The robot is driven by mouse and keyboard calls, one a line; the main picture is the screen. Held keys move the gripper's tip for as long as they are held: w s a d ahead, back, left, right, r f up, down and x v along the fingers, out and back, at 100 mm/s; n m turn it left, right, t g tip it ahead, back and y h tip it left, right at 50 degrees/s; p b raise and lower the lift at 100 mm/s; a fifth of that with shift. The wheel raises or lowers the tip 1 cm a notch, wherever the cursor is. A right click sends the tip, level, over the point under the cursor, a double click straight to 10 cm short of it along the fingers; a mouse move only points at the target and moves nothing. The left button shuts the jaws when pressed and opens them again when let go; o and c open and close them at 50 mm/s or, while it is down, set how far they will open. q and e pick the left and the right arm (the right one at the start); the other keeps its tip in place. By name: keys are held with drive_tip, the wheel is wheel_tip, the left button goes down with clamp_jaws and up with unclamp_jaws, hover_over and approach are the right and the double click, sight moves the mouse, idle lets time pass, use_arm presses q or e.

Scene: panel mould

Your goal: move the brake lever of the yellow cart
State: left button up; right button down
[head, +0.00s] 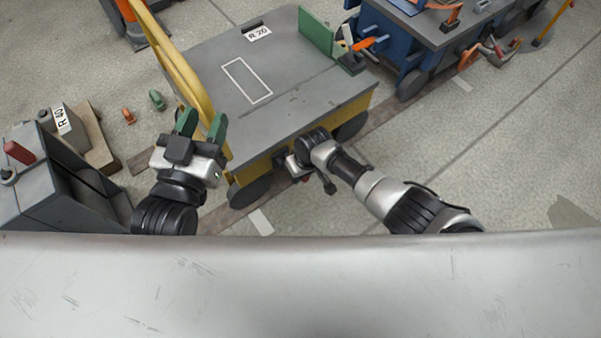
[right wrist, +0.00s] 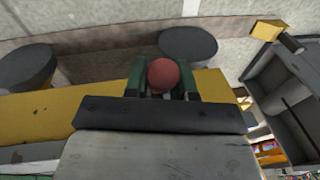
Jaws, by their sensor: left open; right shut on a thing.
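The yellow cart (head: 215,75) has a grey deck, a yellow side and a yellow push bar on its left. My right gripper (head: 296,166) is at the cart's near side, below the deck edge; its wrist hides most of what it holds. In the right wrist view, its green fingers (right wrist: 163,88) are shut on a round red knob (right wrist: 164,74), the end of the brake lever. The lever's shaft is hidden. My left gripper (head: 202,123) is open and empty, its green fingers near the foot of the push bar.
A grey box-shaped unit with a red handle (head: 18,153) stands at the left. A blue cart (head: 385,45) with tools on it stands at the back right. A green and an orange small part lie on the floor at left.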

idle(0.4)
drive_tip(key=c, duration=0.9)
unclamp_jaws()
drive_tip(key=shift+r, duration=0.1)
drive_tip(key=shift+r, duration=0.15)
drive_tip(key=r+p, duration=0.1)
drive_tip(key=r, duration=0.1)
drive_tip(key=d+r+p, duration=0.1)
drive_tip(key=r+p, duration=0.1)
drive_tip(key=shift+r, duration=0.3)
use_arm(q)
drive_tip(key=s+a+f+g+y+p, duration=0.1)
drive_tip(key=s+a+f+g+y, duration=0.1)
drive_tip(key=s+f+g, duration=0.3)
drive_tip(key=s+a+f+g+y+p, duration=0.2)
drive_tip(key=s+a+f+g, duration=0.1)
drive_tip(key=s+f+g, duration=0.3)
drive_tip(key=shift+s+a+f+n+g, duration=0.35)
drive_tip(key=shift+s+g, duration=0.7)
drive_tip(key=shift+g, duration=0.95)
use_arm(e)
drive_tip(key=shift+d+r, duration=0.2)
drive_tip(key=shift+r, duration=0.75)
drive_tip(key=shift+d+r, duration=0.15)
drive_tip(key=shift+r, duration=0.75)
drive_tip(key=shift+d+r, duration=0.2)
drive_tip(key=shift+r, duration=0.75)
use_arm(q)
drive_tip(key=shift+r, duration=0.15)
